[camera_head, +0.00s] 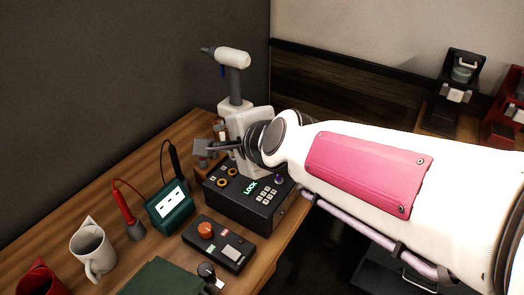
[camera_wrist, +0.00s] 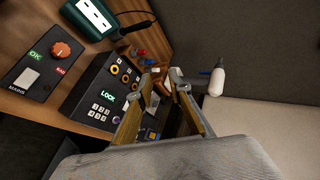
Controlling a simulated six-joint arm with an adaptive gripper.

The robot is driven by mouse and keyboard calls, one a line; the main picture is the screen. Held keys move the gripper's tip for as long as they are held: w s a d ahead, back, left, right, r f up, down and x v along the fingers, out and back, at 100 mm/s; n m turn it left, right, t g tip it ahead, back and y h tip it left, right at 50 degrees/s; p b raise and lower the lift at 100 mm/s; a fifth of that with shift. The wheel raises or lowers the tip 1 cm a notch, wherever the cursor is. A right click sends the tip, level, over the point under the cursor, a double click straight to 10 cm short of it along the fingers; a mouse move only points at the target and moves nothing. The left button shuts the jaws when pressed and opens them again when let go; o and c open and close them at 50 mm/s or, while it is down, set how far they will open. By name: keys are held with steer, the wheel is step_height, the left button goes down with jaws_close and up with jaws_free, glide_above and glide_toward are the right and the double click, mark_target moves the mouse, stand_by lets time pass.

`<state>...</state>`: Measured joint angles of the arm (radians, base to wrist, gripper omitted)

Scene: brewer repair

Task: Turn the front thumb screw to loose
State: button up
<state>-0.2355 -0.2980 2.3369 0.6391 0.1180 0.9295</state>
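I cannot make out the front thumb screw in either view. A black box (camera_head: 252,196) with a lit LOCK display, a keypad and yellow-ringed sockets stands on the bench below my gripper (camera_head: 204,148). The box also shows in the wrist view (camera_wrist: 84,100), left of the fingers. In the wrist view my gripper (camera_wrist: 162,78) has its two fingers apart, with no object clearly held between them. Small dark and grey parts show in the gap, too small to name. My wrist hides part of what stands behind the box.
A green meter (camera_head: 170,206), a red-handled tool (camera_head: 124,208), a switch panel (camera_head: 219,244) with an orange knob and a white mug (camera_head: 93,250) stand on the bench (camera_head: 50,222). A white-headed tool (camera_head: 232,58) rises behind my gripper.

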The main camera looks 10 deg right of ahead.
steer(key=w+f+m+t+h, duration=0.2)
steer(key=w+f+m+h, duration=0.25)
steer(key=w+m, duration=0.9)
steer(key=s+d+f+m+g+h, duration=0.1)
steer(key=f+m+h, duration=0.1)
steer(key=m, duration=0.3)
steer(key=s+d+f+m+g+h, duration=0.1)
steer(key=s+d+f+m+h, duration=0.1)
steer(key=f+m+h, duration=0.1)
steer(key=s+d+f+m+g+h, duration=0.1)
steer(key=f+m+h, duration=0.2)
steer(key=m, duration=0.4)
steer(key=shift+s+d+f+m, duration=0.25)
steer(key=shift+s+f+m, duration=0.1)
steer(key=shift+s+f, duration=0.05)
steer(key=shift+s+d+f+m+h, duration=0.2)
steer(key=shift+s+f+m+h, duration=0.1)
steer(key=shift+s+m+h, duration=0.15)
steer(key=shift+w+d, duration=0.1)
steer(key=shift+w, duration=0.05)
steer(key=shift+g, duration=0.3)
steer(key=shift+x, duration=3.75)
steer(key=shift+f, duration=0.1)
